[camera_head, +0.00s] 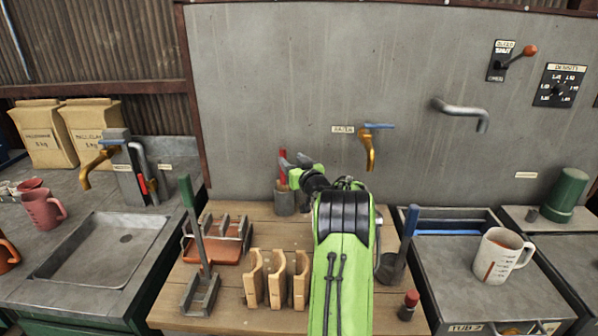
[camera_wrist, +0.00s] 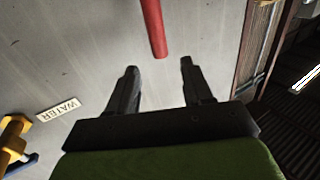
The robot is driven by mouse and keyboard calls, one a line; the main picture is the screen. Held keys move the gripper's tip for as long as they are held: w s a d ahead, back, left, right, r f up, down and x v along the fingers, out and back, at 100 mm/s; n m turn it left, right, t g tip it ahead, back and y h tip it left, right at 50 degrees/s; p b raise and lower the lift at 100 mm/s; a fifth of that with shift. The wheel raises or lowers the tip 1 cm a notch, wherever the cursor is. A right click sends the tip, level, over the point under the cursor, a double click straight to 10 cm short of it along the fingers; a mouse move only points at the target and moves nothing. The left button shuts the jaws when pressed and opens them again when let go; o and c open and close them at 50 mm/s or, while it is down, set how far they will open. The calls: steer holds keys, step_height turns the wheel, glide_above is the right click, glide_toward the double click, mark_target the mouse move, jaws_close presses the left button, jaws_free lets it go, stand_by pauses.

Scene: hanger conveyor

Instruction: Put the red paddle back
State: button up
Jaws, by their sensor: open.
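A red handle (camera_head: 282,157), likely that of the red paddle, stands upright at the back of the wooden table, above a grey cylindrical holder (camera_head: 284,203). My gripper (camera_head: 294,165) is beside the handle, partly hidden by my green arm. In the wrist view, the red handle (camera_wrist: 153,25) lies just beyond the fingertips and lines up with the gap. My gripper (camera_wrist: 158,68) is open with nothing between its fingers. The paddle's lower end is hidden, so I cannot tell whether it sits in the holder.
A green-handled tool (camera_head: 189,195) stands in a grey stand at the left. Wooden racks (camera_head: 277,280) are in front. A blue-handled tool (camera_head: 411,221) is at the right. A yellow tap (camera_head: 370,155) projects from the grey wall (camera_head: 290,75) near my arm.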

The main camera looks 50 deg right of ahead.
steer(key=v, duration=0.5)
steer(key=w+a+r+n+g+y, duration=0.1)
steer(key=w+a+r+n+y, duration=0.15)
steer(key=a, duration=0.65)
steer(key=w+a+r+n+g+y, duration=0.1)
steer(key=a+r+y, duration=0.15)
steer(key=a, duration=0.65)
steer(key=s+a+n+g+y, duration=0.1)
steer(key=s+a+g, duration=0.15)
steer(key=a, duration=0.45)
steer(key=s+a+g+y, duration=0.1)
steer(key=s+a, duration=0.3)
steer(key=a, duration=0.3)
steer(key=s+a+f+g, duration=0.1)
steer(key=s+a+f, duration=0.1)
steer(key=s, duration=0.6)
steer(key=s+a+f+g, duration=0.2)
steer(key=s+a+f, duration=0.1)
steer(key=s+a, duration=0.2)
steer(key=s+a+f+g, duration=0.2)
steer(key=s+a+f, duration=0.1)
steer(key=s, duration=0.7)
steer(key=shift+s+a+b, duration=0.3)
steer(key=shift+s+a, duration=0.05)
steer(key=shift+a, duration=0.1)
